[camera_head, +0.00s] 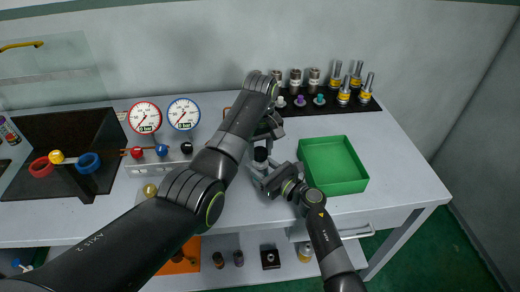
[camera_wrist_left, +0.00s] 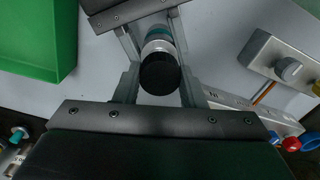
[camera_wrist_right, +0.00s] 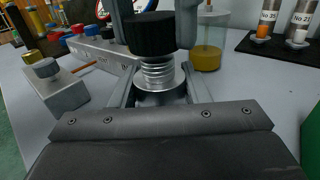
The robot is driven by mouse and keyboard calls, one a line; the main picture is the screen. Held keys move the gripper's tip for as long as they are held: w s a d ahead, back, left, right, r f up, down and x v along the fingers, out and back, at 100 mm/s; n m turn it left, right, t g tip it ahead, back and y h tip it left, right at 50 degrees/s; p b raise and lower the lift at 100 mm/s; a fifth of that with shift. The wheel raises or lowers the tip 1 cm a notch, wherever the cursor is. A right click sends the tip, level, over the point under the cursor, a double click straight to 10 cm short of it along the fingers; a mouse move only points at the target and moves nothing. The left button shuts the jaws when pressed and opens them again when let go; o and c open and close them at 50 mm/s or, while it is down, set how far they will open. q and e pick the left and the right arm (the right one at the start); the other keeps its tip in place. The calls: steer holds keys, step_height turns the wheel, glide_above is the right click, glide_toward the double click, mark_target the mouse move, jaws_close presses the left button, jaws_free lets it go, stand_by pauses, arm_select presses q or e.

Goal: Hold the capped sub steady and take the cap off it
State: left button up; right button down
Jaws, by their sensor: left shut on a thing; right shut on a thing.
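The capped sub stands upright over the bench, its black cap (camera_head: 260,154) on top. In the right wrist view the silver sub body (camera_wrist_right: 160,88) shows bare thread between it and the cap (camera_wrist_right: 150,35). My right gripper (camera_head: 268,176) is shut around the sub body below the thread. My left gripper (camera_wrist_left: 158,75) is shut on the cap from the other side, its fingers flanking it. The left wrist view looks down on the cap, with a teal band (camera_wrist_left: 158,37) on the sub behind it. The lower end of the sub is hidden.
An empty green tray (camera_head: 333,165) lies right of my grippers. A black rack (camera_head: 335,106) with several subs stands at the back right. Two gauges (camera_head: 145,117) and a valve block stand at the left. The right wrist view shows a jar with amber contents (camera_wrist_right: 207,57) close behind the sub.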

mark_target(260, 151)
arm_select(q)
steer(key=shift+r, duration=2)
arm_select(e)
steer(key=c, duration=0.7)
jaws_free()
